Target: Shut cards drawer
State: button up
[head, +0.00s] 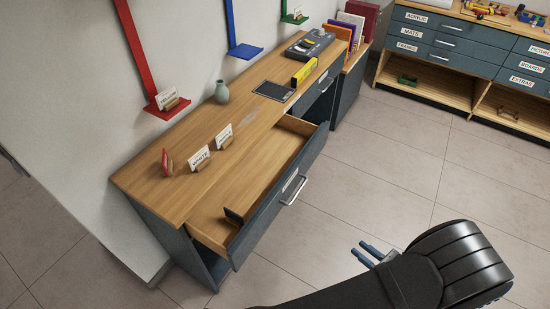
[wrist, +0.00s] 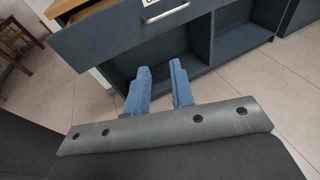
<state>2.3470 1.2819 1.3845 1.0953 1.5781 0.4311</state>
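The open drawer (head: 268,213) is pulled well out of the wooden-topped desk. Its dark blue front has a white label and a metal bar handle (head: 294,190); the label is too small to read in the head view. In the wrist view the drawer front (wrist: 105,38) shows the handle (wrist: 165,12) and a cut-off label starting with "C". A small dark item (head: 233,217) is inside the drawer by the front. My gripper (head: 364,249) is out in front of the drawer, apart from it. Its blue fingers (wrist: 160,67) are parted, with nothing between them.
The desktop (head: 160,190) holds card stands, a vase (head: 221,92), a dark pad (head: 273,91) and a yellow box (head: 304,72). Another drawer (head: 322,88) to the right is shut. Open shelves (wrist: 235,45) lie below the drawer. The tiled floor in front is clear.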

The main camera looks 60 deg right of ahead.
jog(key=w+d+n+g+y, duration=0.1)
jog(key=w+d, duration=0.1)
jog(key=w+d+r+g+y, duration=0.1)
jog(key=w+d+y, duration=0.1)
jog(key=w+d, duration=0.1)
jog(key=w+d+r+n+g+y, duration=0.1)
jog(key=w+d, duration=0.1)
jog(key=shift+w+d+n+y, duration=0.2)
jog(key=shift+d+n+y, duration=0.1)
grip_shut()
jog(key=w+d+r+n+g, duration=0.2)
jog(key=w+d+r+g, duration=0.15)
jog(key=w+d, duration=0.35)
jog(key=w+a+r+x, duration=0.1)
jog(key=x, duration=1.2)
jog(key=shift+w+m+y, duration=0.3)
jog(key=shift+w+y, duration=0.1)
jog(key=shift+a, duration=0.1)
send_over(264, 179)
jog(key=shift+a, duration=0.1)
jog(key=shift+w, duration=0.1)
jog(key=shift+r, duration=0.1)
